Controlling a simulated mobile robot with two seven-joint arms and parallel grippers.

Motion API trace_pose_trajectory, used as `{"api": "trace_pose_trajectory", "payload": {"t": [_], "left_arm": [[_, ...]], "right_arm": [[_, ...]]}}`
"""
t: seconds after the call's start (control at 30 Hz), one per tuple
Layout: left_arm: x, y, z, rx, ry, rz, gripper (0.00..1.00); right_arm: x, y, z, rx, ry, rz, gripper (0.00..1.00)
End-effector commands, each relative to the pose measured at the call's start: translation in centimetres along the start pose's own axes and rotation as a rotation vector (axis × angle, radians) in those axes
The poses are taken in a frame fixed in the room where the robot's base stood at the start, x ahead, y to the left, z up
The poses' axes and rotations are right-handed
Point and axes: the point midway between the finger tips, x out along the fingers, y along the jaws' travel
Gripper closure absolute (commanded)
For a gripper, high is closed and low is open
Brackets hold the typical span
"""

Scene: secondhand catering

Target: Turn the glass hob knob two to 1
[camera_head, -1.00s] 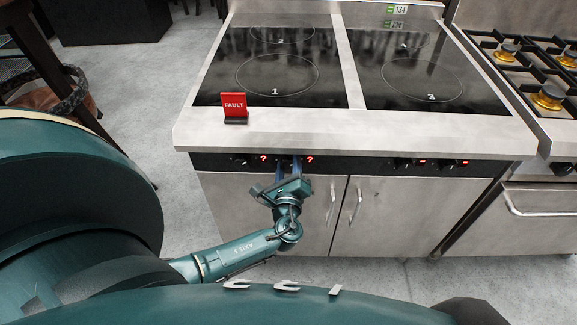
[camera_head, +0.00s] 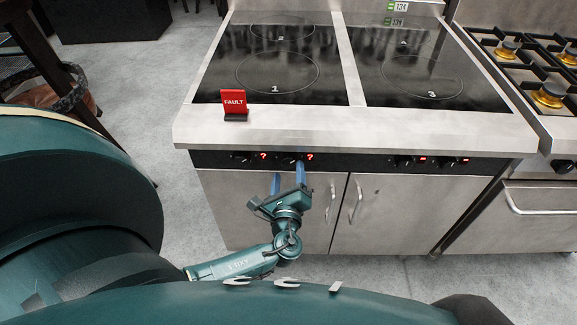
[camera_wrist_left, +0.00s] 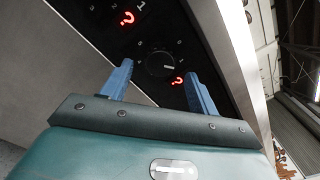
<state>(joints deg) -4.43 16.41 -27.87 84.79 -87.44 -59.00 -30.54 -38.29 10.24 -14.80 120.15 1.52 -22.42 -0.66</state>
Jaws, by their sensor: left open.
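The glass hob (camera_head: 355,133) has a black control strip on its front with several knobs and red displays. Knob two (camera_head: 291,161) is the second from the left, beside a red "?" display (camera_head: 310,156). In the left wrist view this knob (camera_wrist_left: 160,64) is round and black with a pale pointer line, on a panel with small marks. My left gripper (camera_head: 287,178) is open in front of the strip, just below the knob. Its blue fingers (camera_wrist_left: 160,85) stand on either side of the knob, apart from it as far as I can tell. My right gripper is not in view.
A red FAULT sign (camera_head: 234,104) stands on the hob's front left edge. Cabinet doors with handles (camera_head: 355,202) lie below the strip. A gas range (camera_head: 545,100) stands at the right. The floor in front is clear.

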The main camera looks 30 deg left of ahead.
Motion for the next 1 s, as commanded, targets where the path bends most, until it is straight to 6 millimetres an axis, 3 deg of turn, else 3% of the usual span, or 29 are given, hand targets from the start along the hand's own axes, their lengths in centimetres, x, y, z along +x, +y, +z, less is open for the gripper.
{"api": "trace_pose_trajectory", "payload": {"t": [0.2, 0.4, 0.6, 1.0], "left_arm": [[-5.2, 0.1, -0.2, -0.001, 0.003, 0.002, 0.4], [-8.1, 0.1, -0.1, 0.0, 0.001, 0.002, 0.4], [-9.1, 0.0, 0.0, 0.0, -0.001, 0.0, 0.4], [-9.1, 0.0, 0.0, 0.0, -0.001, 0.001, 0.4]], "right_arm": [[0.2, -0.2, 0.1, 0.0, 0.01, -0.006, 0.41], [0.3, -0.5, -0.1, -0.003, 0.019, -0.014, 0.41], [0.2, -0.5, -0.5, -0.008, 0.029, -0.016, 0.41], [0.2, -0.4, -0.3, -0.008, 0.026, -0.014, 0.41]]}}
